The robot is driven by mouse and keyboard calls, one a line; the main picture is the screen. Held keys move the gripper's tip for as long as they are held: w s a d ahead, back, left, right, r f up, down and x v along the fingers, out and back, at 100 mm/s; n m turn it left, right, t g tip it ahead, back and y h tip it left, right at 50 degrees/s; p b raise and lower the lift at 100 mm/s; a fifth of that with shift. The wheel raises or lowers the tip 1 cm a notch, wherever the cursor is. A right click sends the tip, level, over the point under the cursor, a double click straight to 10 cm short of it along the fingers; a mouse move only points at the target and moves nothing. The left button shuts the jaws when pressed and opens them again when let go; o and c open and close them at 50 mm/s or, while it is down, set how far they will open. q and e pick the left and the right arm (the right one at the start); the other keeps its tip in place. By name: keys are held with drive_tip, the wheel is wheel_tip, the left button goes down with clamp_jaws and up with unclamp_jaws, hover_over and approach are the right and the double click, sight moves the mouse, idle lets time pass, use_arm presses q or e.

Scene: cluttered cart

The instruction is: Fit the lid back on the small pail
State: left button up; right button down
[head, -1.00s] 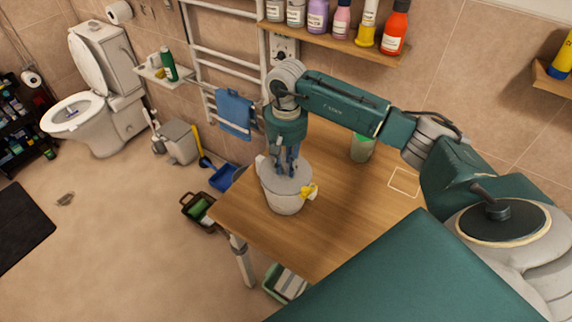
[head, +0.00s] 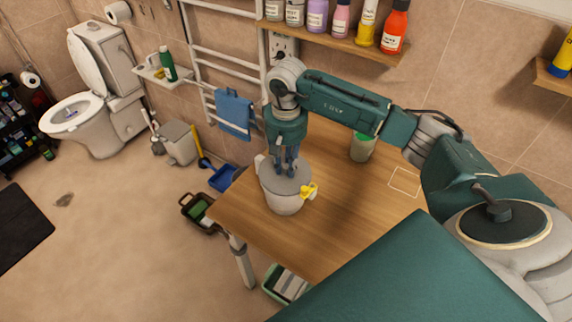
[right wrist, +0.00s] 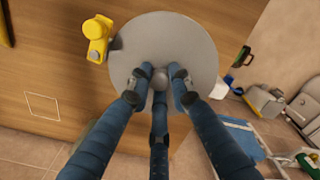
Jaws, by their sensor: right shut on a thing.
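The small pail (head: 284,205) is pale grey-white and stands upright on the wooden tabletop near its left corner. The round grey lid (head: 299,179) lies over the pail's mouth and looks about level; I cannot tell whether it is fully seated. My right gripper (head: 287,173) points down from above and is shut on the lid's knob. In the right wrist view the fingers close round the grey knob (right wrist: 160,78) at the middle of the lid (right wrist: 185,40), which hides the pail's mouth. A yellow piece (head: 309,191) sits at the pail's right side. My left gripper is not in view.
A green-topped container (head: 362,147) stands farther back on the wooden table (head: 330,210). A white outlined square (head: 405,182) marks the tabletop at right. A bottle shelf (head: 335,40) and a towel rail (head: 205,50) are on the wall behind.

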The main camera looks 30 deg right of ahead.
drive_tip(key=shift+s+f+b, duration=0.35)
drive_tip(key=shift+f+b, duration=0.15)
drive_tip(key=shift+f, duration=0.05)
idle(0.5)
drive_tip(key=shift+w, duration=0.3)
drive_tip(key=shift+r, duration=0.25)
drive_tip(key=shift+w, duration=0.1)
drive_tip(key=c, duration=1.1)
unclamp_jaws()
drive_tip(key=shift+r, duration=0.15)
